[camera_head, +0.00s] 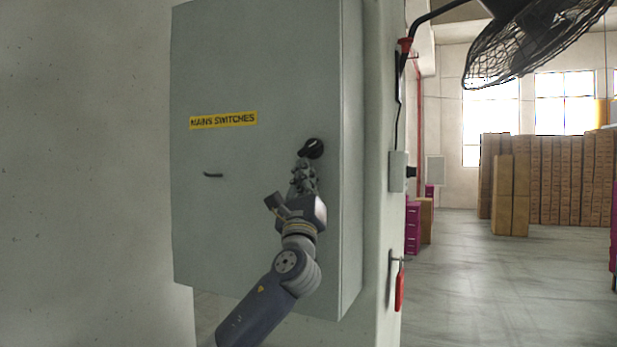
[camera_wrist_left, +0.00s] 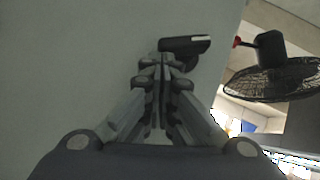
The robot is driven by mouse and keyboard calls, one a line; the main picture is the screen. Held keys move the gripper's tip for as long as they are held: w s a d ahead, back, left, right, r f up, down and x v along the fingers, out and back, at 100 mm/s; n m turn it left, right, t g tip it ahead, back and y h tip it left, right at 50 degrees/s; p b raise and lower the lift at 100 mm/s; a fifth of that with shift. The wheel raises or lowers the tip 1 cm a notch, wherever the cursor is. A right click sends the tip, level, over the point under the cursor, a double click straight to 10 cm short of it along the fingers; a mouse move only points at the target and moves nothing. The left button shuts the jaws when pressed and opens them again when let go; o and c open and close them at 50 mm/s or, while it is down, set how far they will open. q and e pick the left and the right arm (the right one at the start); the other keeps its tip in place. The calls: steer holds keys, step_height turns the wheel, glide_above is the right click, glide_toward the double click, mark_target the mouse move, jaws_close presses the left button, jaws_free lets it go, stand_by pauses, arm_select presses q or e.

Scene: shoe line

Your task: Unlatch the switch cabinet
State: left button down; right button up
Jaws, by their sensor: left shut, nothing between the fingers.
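The grey switch cabinet (camera_head: 265,70) hangs on the wall with its door shut, and a yellow "MAINS SWITCHES" label (camera_head: 223,120) is on its front. A black latch knob (camera_head: 311,148) sits near the right edge of the door. It also shows in the left wrist view as a dark latch (camera_wrist_left: 186,44) with a lighter bar across it. My left gripper (camera_head: 304,165) is shut and empty, just below the knob. In the left wrist view its fingertips (camera_wrist_left: 163,68) are close under the latch; whether they touch it I cannot tell. My right gripper is not in view.
A small dark handle (camera_head: 213,175) is on the door's left part. A black fan (camera_head: 530,45) hangs at upper right. A grey box (camera_head: 398,171) and a red-handled item (camera_head: 400,287) are on the wall edge. Stacked cartons (camera_head: 560,180) stand far behind, with open floor before them.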

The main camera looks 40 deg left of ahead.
arm_select(q)
steer(key=m+t+h, duration=0.1)
steer(key=m, duration=0.1)
steer(key=a+m+t+h, duration=0.1)
steer(key=m+h, duration=0.1)
steer(key=m+t+h, duration=0.1)
steer(key=m+h, duration=0.1)
steer(key=shift+s+a+r+m, duration=0.2)
steer(key=shift+a+m, duration=0.05)
steer(key=shift+m, duration=0.15)
steer(key=v, duration=1.2)
steer(key=shift+w+a+f, duration=0.1)
steer(key=shift+f, duration=0.1)
stand_by(0.3)
